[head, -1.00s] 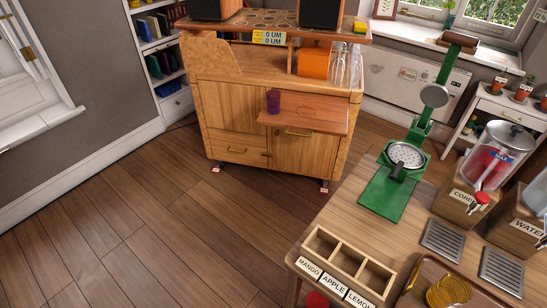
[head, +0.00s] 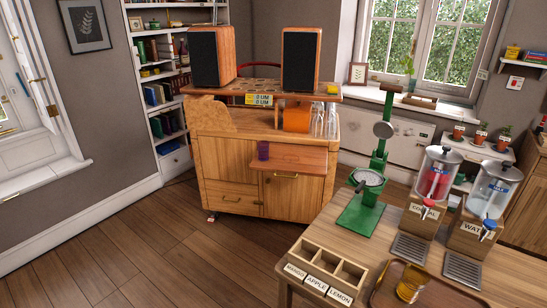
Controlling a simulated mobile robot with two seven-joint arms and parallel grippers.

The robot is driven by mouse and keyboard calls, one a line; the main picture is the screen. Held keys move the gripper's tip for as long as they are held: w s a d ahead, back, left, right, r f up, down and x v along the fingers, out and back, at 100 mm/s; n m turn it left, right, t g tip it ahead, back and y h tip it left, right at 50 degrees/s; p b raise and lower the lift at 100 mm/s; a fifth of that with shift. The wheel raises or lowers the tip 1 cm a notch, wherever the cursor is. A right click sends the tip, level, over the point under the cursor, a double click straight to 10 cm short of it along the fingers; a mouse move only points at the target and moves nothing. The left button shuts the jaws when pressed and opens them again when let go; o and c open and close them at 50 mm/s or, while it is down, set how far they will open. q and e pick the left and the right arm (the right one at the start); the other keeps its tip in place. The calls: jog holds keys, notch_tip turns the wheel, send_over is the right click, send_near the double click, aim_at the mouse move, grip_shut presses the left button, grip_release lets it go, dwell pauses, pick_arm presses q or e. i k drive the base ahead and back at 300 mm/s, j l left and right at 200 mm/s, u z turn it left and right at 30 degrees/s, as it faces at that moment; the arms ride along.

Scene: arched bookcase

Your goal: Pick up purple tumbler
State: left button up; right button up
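The purple tumbler (head: 263,150) stands upright on the left part of a small pull-out wooden shelf (head: 300,161). The shelf sticks out from the front of a wooden cabinet (head: 230,160). Nothing is in front of the tumbler. Neither of my grippers shows in the head view.
A wooden table (head: 435,268) at the lower right holds a green press (head: 365,208), two drink dispensers (head: 435,185), a labelled three-part box (head: 328,268) and a tray with a golden cup (head: 412,283). Two speakers (head: 300,60) stand on the cabinet. The wooden floor (head: 150,255) at the left is clear.

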aim_at(263, 151)
jog(key=i+z, duration=0.1)
jog(key=z, duration=1.4)
jog(key=i+j, duration=0.1)
jog(key=j, duration=0.35)
jog(key=i+j+z, duration=0.1)
jog(key=j, duration=0.35)
jog(key=i+j, duration=0.15)
jog(key=j, duration=0.75)
jog(key=i+j+z, duration=0.1)
jog(key=j, duration=0.35)
jog(key=i, duration=0.1)
